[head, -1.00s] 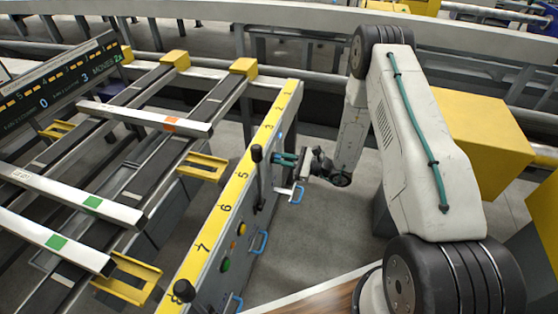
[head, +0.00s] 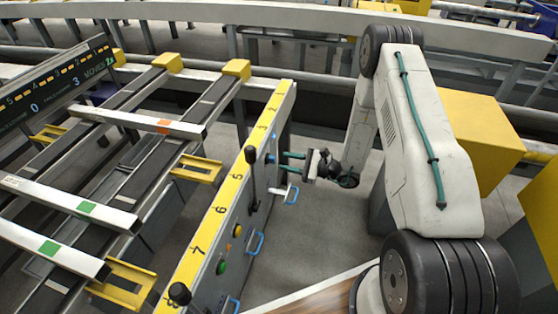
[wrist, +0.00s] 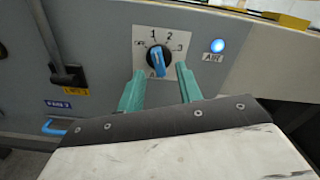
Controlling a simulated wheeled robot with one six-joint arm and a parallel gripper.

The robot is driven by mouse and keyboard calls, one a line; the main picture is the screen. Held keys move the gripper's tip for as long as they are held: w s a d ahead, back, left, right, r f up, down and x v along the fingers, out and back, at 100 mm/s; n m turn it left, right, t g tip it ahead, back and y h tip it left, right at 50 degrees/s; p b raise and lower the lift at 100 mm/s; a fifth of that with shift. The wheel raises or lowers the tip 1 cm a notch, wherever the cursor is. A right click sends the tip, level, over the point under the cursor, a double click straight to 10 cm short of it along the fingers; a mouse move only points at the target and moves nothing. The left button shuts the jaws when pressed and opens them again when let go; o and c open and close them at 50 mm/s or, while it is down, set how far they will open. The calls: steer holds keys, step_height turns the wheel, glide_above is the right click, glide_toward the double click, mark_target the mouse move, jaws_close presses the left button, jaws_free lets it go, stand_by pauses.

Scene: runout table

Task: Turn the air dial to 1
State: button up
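The air dial (wrist: 154,63) is a round black knob with a blue bar handle on a light plate marked 1, 2 and 3. The bar stands near upright, its upper end towards the 1 side; its exact setting is hard to tell. My gripper (wrist: 159,73) is open, its two teal fingers reaching towards the plate, one on each side of the dial's lower part. The fingers look apart from the knob. In the head view my gripper (head: 287,161) faces the side panel (head: 235,225), where a small blue spot shows the dial area.
A lit blue lamp (wrist: 217,46) labelled AIR is right of the dial. A black lever (head: 252,175) rises from the panel left of the gripper. Green and amber buttons (head: 222,267) sit nearer.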

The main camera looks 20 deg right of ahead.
steer(key=shift+v, duration=1.75)
